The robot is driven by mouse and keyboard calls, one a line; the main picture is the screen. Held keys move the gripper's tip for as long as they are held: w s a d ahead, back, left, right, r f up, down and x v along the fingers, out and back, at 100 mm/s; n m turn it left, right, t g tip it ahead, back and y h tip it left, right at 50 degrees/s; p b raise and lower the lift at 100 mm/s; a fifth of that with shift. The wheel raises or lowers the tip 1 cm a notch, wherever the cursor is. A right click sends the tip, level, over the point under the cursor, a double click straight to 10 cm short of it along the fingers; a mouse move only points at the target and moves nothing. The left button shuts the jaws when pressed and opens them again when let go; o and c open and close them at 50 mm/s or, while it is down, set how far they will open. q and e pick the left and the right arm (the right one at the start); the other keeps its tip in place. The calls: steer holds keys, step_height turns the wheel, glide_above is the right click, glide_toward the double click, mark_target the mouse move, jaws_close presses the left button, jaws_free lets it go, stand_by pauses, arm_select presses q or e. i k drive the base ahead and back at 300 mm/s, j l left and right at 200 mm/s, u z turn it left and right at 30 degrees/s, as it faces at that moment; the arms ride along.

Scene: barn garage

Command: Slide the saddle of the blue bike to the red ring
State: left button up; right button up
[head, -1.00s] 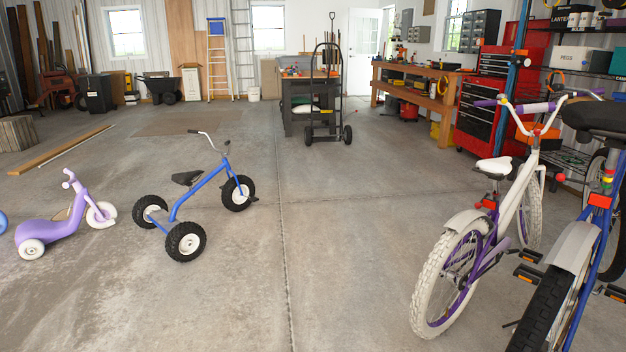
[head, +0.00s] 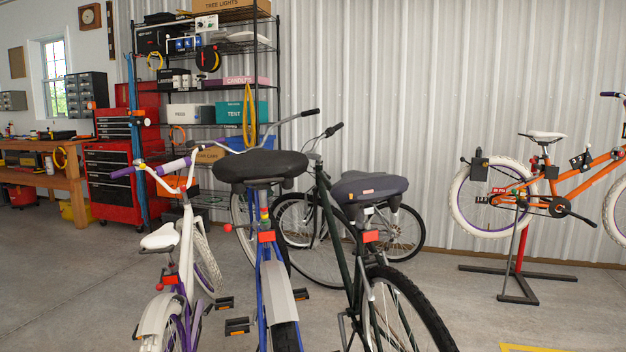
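The blue bike (head: 273,300) stands upright in the middle foreground, seen from behind. Its wide black saddle (head: 262,165) sits on top of a seat post (head: 263,200). Small coloured bands show on the post below the saddle; yellow and green are visible, and a red band is too small to tell clearly. A larger red part, perhaps a reflector (head: 266,236), is on the post lower down, above the grey rear fender. The saddle is apart from the bands. Neither of my grippers is in view.
A white and purple bike (head: 180,262) stands close on the left, a dark green bike (head: 367,260) close on the right. An orange bike (head: 553,192) is on a red and black stand (head: 517,270). Shelves (head: 225,90) and a red tool chest (head: 112,180) stand behind. Floor at left is clear.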

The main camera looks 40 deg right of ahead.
mark_target(260, 167)
steer(key=i+j+z, duration=0.25)
steer(key=z, duration=0.15)
steer(key=i+j+z, duration=0.2)
steer(key=z, duration=0.2)
steer(key=i+j+z, duration=0.1)
steer(key=j+z, duration=0.35)
steer(key=i+j+z, duration=0.1)
steer(key=j+z, duration=0.7)
